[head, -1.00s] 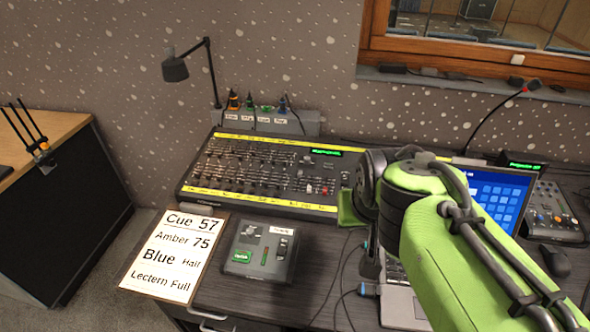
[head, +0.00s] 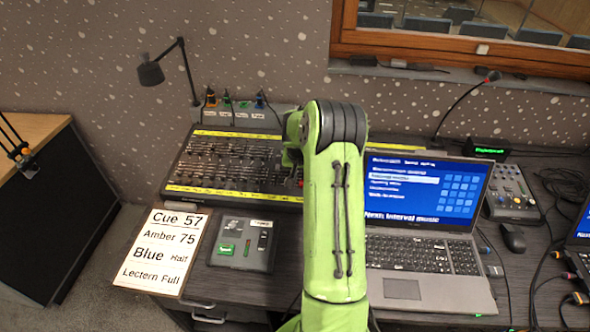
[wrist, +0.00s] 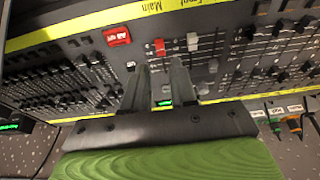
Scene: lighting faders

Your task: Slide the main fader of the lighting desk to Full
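The lighting desk (head: 232,195) stands against the wall, with yellow label strips along its edges. In the wrist view, a red fader cap (wrist: 158,46) lines up with the word "Main" on the yellow strip (wrist: 105,23). A white cap (wrist: 192,41) sits just to its right. My gripper (wrist: 160,64) is open, its two dark fingers apart, with the red cap just beyond and between the tips. I cannot tell whether they touch it. In the head view my green arm hides the gripper and the desk's right part.
A red button (wrist: 116,36) lies left of the main fader. Other faders stand close on the right. A small box (head: 243,244) and cue sheet (head: 163,252) are in front of the desk. A laptop (head: 425,225) is right of my arm. A lamp (head: 152,73) stands behind.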

